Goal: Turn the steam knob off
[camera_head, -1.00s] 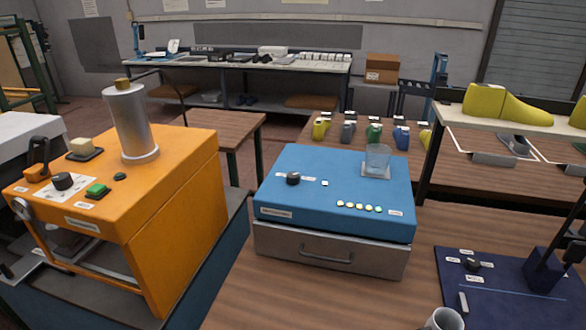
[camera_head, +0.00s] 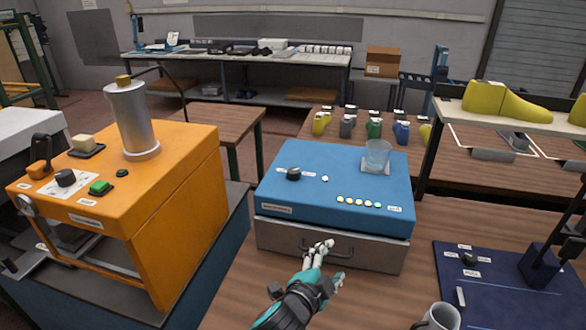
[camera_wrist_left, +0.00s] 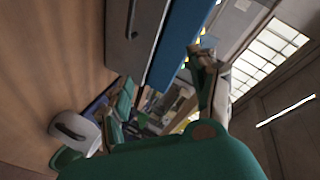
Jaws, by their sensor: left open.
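Three black knobs show in the head view, and their labels are too small to read, so I cannot tell which is the steam knob. One knob (camera_head: 65,178) is on a white plate on the orange machine (camera_head: 180,205). Another knob (camera_head: 293,174) is on top of the blue box (camera_head: 330,190), near its left side. A third knob (camera_head: 470,259) is on the navy board (camera_head: 500,300) at right. My left gripper (camera_head: 332,262) is open and empty, in front of the box's metal drawer (camera_head: 375,255) and below the blue top. My right gripper is out of view.
A glass (camera_head: 377,155) stands on the blue box's back right. A mug (camera_head: 441,317) is on the table's front edge. A steel cylinder (camera_head: 130,115) rises from the orange machine. A shelf with yellow shoe lasts (camera_head: 510,103) is at right.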

